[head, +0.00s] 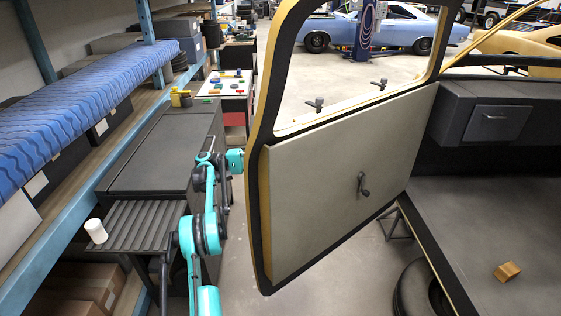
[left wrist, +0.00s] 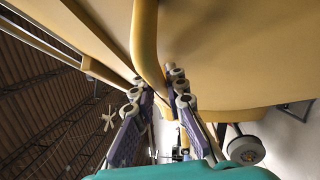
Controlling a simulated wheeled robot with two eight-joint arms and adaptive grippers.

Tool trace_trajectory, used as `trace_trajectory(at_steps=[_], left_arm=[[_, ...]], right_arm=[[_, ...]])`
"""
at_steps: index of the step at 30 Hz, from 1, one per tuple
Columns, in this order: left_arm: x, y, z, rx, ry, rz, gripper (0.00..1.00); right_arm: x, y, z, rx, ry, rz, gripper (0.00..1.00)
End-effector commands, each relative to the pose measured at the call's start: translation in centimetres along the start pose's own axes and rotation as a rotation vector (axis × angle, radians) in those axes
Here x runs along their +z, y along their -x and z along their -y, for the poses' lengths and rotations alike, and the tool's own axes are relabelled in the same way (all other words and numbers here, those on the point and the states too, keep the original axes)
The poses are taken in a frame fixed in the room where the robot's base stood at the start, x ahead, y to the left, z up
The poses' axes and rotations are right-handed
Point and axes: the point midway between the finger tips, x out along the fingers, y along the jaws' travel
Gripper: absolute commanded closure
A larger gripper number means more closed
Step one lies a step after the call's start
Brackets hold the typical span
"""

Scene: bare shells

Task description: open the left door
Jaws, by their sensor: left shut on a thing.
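The left door (head: 330,190) stands swung out from the car body in the head view. It has a yellow frame, black edging, a beige inner panel and an empty window opening. A dark window crank (head: 363,185) sits on the panel. My teal left arm reaches to the door's outer edge, where the door hides the fingers. In the left wrist view, my left gripper (left wrist: 156,84) is shut on a curved yellow bar (left wrist: 146,40) of the door. I cannot tell whether this is the handle or the edge. My right gripper is in neither view.
Bare floor shows below the door.

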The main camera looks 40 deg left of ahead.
Motion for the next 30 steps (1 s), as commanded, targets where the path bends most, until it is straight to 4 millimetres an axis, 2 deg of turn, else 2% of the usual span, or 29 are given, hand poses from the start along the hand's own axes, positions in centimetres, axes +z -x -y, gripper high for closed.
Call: trace_trajectory(at_steps=[6, 16, 17, 19, 30], left_arm=[[-0.09, 0.93, 0.11, -0.005, 0.002, 0.005, 1.00], [-0.09, 0.91, 0.09, -0.004, 0.002, 0.006, 1.00], [-0.09, 0.90, 0.08, -0.004, 0.002, 0.006, 0.85], [-0.09, 0.88, 0.07, -0.004, 0.002, 0.006, 0.67], [-0.04, 0.85, -0.47, -0.002, 0.001, 0.005, 0.66]], right_arm=[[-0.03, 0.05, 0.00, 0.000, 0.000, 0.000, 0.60], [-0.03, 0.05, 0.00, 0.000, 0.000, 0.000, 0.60], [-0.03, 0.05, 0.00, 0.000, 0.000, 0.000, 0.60], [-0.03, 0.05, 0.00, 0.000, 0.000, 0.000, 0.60], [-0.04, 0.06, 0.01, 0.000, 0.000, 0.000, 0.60]])
